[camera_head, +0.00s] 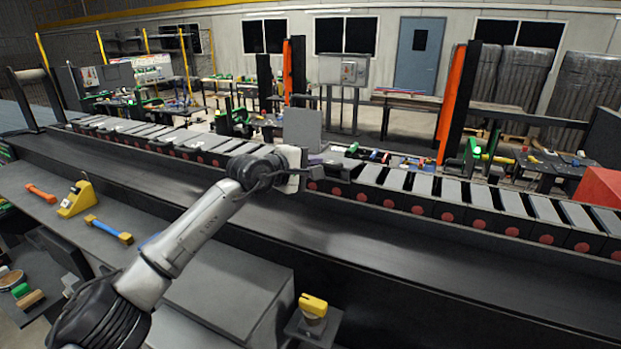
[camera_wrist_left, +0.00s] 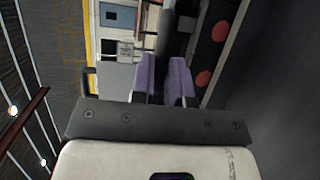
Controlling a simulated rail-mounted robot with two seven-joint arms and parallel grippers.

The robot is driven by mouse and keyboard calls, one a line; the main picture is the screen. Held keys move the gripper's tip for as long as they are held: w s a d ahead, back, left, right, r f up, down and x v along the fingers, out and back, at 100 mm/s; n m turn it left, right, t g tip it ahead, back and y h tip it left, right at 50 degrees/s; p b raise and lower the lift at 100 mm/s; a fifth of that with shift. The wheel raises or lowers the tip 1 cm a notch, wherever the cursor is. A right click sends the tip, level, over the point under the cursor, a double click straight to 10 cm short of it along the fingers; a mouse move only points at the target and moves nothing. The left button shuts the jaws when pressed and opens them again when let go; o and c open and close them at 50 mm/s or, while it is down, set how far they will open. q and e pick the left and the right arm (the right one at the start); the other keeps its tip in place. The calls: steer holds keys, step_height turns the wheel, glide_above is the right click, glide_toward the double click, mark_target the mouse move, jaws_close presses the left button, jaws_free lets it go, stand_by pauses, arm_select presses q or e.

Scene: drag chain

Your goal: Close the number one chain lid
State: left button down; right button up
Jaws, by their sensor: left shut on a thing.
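The drag chain (camera_head: 430,198) runs across the middle of the head view, with grey lids on top and red discs along its side. Most lids lie flat. A square grey plate (camera_head: 303,130) stands upright just behind the gripper; whether it is a chain lid I cannot tell. My left gripper (camera_head: 328,167) is at the chain beside an uncovered section (camera_head: 368,155). Its purple fingers (camera_wrist_left: 163,80) are close together in the left wrist view, shut on a dark grey part (camera_wrist_left: 172,38) that looks like a chain lid. The fingers hide the grip itself. No lid number is readable.
A long dark bench surface (camera_head: 400,255) lies in front of the chain. A yellow tool (camera_head: 78,198), an orange tool (camera_head: 40,193) and a blue-yellow tool (camera_head: 108,230) lie at left. Orange-black posts (camera_head: 458,105) stand behind the chain.

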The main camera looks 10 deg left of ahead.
arm_select(q)
steer(key=f+t+b, duration=0.1)
steer(key=b, duration=0.1)
steer(key=f+h+b, duration=0.1)
steer(key=b, duration=0.1)
steer(key=f+m+t+b, duration=0.1)
steer(key=b, duration=0.1)
steer(key=shift+s+f+t, duration=0.25)
steer(key=shift+f+t, duration=0.05)
steer(key=shift+f+b, duration=0.4)
steer(key=shift+f, duration=0.2)
arm_select(e)
steer(key=s+x, duration=0.1)
steer(key=x, duration=0.7)
steer(key=shift+d+f, duration=0.25)
steer(key=shift+f, duration=0.3)
arm_select(q)
steer(key=shift+f, duration=0.3)
arm_select(e)
steer(key=shift+a, duration=0.15)
arm_select(q)
steer(key=c, duration=1.2)
jaws_free()
steer(key=shift+o, duration=0.5)
steer(key=shift+s+r, duration=0.1)
arm_select(e)
steer(key=shift+s, duration=0.1)
arm_select(q)
steer(key=shift+a, duration=0.15)
